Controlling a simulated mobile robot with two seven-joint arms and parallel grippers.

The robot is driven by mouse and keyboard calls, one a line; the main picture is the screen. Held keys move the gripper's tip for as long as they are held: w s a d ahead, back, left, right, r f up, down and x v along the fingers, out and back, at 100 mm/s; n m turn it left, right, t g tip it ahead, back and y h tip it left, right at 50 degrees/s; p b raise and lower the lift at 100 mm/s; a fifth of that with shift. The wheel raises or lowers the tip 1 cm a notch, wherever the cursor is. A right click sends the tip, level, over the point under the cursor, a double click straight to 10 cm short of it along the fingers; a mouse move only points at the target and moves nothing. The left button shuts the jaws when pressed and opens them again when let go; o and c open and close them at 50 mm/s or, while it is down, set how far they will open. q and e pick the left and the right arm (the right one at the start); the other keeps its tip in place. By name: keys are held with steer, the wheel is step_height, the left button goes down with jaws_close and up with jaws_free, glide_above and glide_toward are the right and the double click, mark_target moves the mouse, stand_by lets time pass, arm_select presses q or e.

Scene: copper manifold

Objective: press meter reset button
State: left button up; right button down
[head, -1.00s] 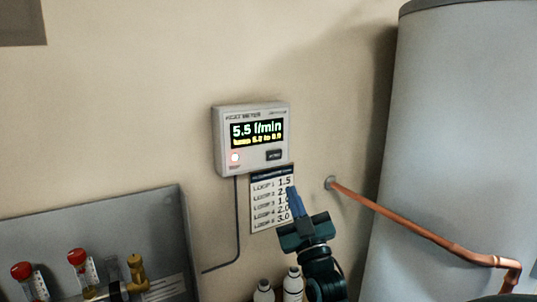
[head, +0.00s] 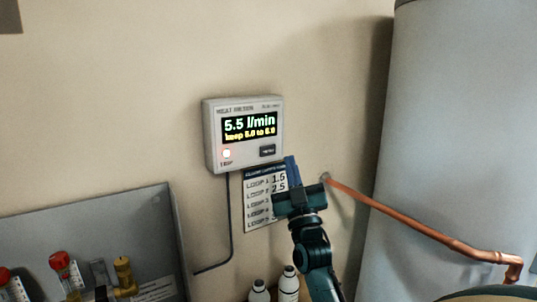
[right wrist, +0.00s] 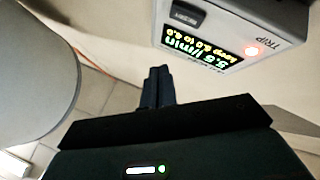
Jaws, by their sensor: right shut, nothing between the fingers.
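The heat meter (head: 212,130) is a pale box on the wall. My right gripper (head: 291,160) is shut and empty, fingers pointing up, just right of the meter's lower right corner. In the right wrist view the closed fingers (right wrist: 158,72) appear apart from the meter and its dark button (right wrist: 186,16). My left gripper is not in view.
A loop chart (head: 258,185) hangs below the meter, partly hidden by my right gripper. A copper pipe (head: 420,229) runs from the wall past a large grey tank (head: 465,130) on the right. Red-capped valves (head: 60,260) stand at lower left, white bottles (head: 289,282) at bottom centre.

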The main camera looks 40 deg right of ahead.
mark_target(268, 151)
arm_select(q)
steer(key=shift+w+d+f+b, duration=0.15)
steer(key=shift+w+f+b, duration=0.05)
steer(key=shift+b, duration=0.5)
arm_select(e)
steer(key=w, duration=0.5)
steer(key=shift+w+d, duration=0.3)
steer(key=shift+w, duration=0.1)
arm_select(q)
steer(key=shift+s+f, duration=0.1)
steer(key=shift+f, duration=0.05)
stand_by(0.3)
arm_select(e)
steer(key=shift+w, duration=0.15)
stand_by(0.5)
steer(key=shift+w, duration=0.3)
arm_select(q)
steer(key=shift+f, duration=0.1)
arm_select(e)
steer(key=shift+w+d, duration=0.1)
steer(key=shift+w, duration=0.25)
stand_by(0.4)
stand_by(0.3)
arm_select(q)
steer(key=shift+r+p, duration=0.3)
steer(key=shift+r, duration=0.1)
arm_select(e)
steer(key=shift+s, duration=0.8)
